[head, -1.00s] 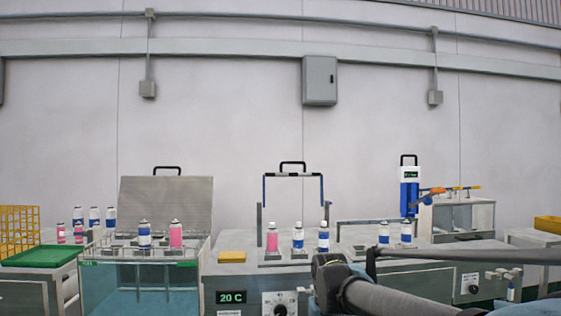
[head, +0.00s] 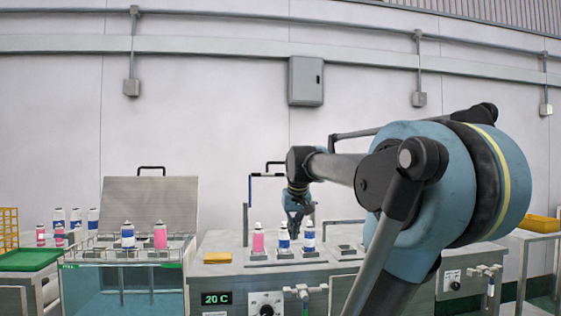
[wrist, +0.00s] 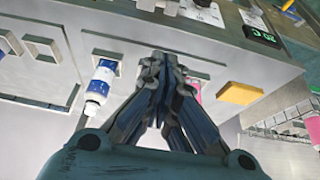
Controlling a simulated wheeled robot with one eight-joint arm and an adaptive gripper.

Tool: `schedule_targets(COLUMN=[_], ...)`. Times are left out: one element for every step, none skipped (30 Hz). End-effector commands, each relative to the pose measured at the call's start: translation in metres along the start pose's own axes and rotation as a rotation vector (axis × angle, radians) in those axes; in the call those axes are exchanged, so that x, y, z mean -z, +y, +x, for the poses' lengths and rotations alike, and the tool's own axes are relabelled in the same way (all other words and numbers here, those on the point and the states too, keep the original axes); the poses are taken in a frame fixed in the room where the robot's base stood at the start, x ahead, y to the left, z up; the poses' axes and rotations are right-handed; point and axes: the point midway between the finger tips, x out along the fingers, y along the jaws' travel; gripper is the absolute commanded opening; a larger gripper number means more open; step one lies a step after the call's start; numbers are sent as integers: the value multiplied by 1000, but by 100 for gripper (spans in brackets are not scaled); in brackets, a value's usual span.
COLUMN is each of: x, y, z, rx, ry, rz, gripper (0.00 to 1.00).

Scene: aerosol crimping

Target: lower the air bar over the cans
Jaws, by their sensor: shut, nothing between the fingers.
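The air bar (head: 262,176) is a raised frame with a black handle (head: 275,163) on top, behind the can row in the head view. My arm hides its right side. A pink can (head: 258,239) and two blue-and-white cans (head: 284,238) (head: 309,238) stand upright in front of it. My gripper (head: 294,222) points down in front of the bar's right part, close above the blue-and-white cans. In the wrist view the gripper (wrist: 163,62) is shut and empty, with one blue-and-white can (wrist: 101,84) to its left and the pink can (wrist: 193,87) partly hidden to its right.
A yellow block (head: 218,257) lies left of the cans, also in the wrist view (wrist: 240,93). A water bath with an open lid (head: 150,205) and more cans stands left. A dial (head: 265,305) and display (head: 216,298) sit on the bench front. My arm hides the right.

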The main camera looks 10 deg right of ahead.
Motion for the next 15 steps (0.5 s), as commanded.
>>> schedule_targets(x=[29,45,66,81,97,118,133,148,168,182,197,216,230,244,262], y=[1,1,2,2,2,3,3,4,4,5,5,6,6,7,7], z=[-14,-22,-31,-39,-46,-55,-62,-69,-77,-84,-90,-98,-104,-110,-118], rx=[0,-1,-1,-1,-1,-1,-1,-2,-2,-2,-2,-3,-3,-3,-3], ry=[19,31,47,60,71,88,99,112,128,140,153,168,181,193,210], rz=[1,2,2,3,4,4,5,6,6,7,8,8,9,10,10], gripper=[0,0,0,0,0,0,0,0,0,0,0,0,0,0,0])
